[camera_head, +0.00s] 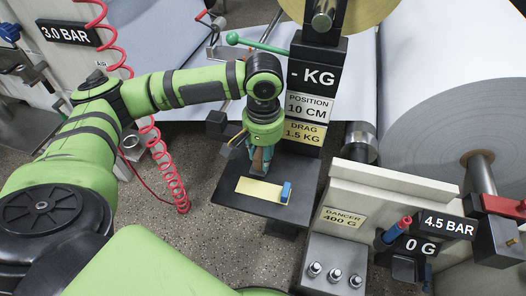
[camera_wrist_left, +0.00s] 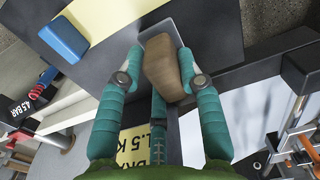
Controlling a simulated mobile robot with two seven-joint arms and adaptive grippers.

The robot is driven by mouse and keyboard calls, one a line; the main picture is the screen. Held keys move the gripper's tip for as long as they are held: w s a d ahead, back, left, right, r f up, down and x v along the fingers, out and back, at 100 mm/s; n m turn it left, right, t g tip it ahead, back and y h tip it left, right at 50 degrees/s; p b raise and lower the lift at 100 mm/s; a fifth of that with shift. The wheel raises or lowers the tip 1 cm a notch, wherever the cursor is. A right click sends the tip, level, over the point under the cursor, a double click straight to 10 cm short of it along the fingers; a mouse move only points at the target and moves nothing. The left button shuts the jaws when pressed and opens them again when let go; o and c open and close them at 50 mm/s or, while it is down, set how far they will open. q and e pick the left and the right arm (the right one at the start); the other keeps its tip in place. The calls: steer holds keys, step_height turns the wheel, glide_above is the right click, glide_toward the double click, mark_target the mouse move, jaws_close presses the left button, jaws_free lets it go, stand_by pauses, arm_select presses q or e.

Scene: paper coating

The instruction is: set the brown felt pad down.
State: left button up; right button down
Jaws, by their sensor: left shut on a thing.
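My left gripper (camera_head: 262,156) is over the back part of a dark shelf (camera_head: 232,206). It is shut on the brown felt pad (camera_wrist_left: 165,66), a tan-brown block between its teal fingers in the left wrist view. A grey metal plate (camera_wrist_left: 174,27) shows just beyond the pad; I cannot tell whether they touch. In the head view the pad (camera_head: 257,163) is small and partly hidden by the fingers. Whether it touches the shelf is unclear. My right gripper is not in view.
A pale yellow strip (camera_head: 257,190) lies on the shelf with a blue block (camera_head: 286,191) at its right end. The block also shows in the left wrist view (camera_wrist_left: 64,42). A black post with sign plates (camera_head: 312,103) stands behind. A red coiled hose (camera_head: 174,185) hangs left.

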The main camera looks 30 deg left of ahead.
arm_select(q)
steer(key=o, duration=1.1)
steer(key=shift+o, duration=0.2)
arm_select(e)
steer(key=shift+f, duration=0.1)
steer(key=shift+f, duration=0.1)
arm_select(q)
steer(key=shift+r, duration=0.3)
step_height(320, 180, up, 5)
steer(key=shift+f+p, duration=0.2)
steer(key=shift+p, duration=0.65)
step_height(320, 180, up, 7)
steer(key=p, duration=0.2)
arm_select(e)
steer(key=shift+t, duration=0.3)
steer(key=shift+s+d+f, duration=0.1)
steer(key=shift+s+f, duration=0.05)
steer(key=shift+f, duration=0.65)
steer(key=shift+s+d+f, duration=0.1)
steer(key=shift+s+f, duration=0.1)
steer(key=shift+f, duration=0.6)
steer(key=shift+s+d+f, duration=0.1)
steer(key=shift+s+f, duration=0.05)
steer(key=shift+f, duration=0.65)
